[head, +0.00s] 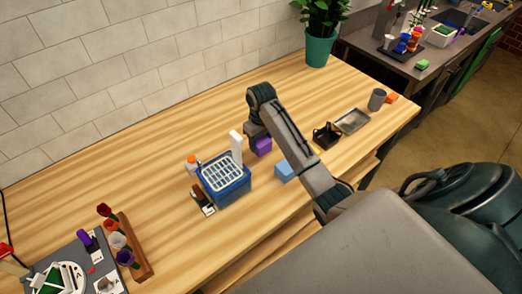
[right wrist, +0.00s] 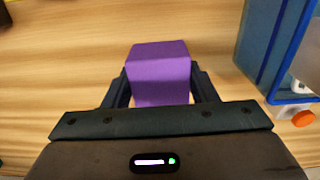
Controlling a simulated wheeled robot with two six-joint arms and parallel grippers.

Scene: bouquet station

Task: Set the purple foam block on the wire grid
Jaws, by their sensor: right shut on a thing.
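The purple foam block (head: 265,148) is between the fingers of my right gripper (head: 258,139), to the right of the blue bin. In the right wrist view the purple block (right wrist: 160,68) sits between both fingers, and the gripper is shut on it. I cannot tell whether its underside touches the table. The white wire grid (head: 222,172) lies across the top of the blue bin (head: 235,192), with no block on it. The bin's blue side also shows at the right of the right wrist view (right wrist: 262,45). My left gripper is not in view.
A white upright piece (head: 237,147) stands at the bin's back edge. An orange-capped bottle (head: 191,163) is left of the bin. A light-blue block (head: 284,172) lies right of it. A metal tray (head: 352,121) and grey cup (head: 377,99) stand farther right.

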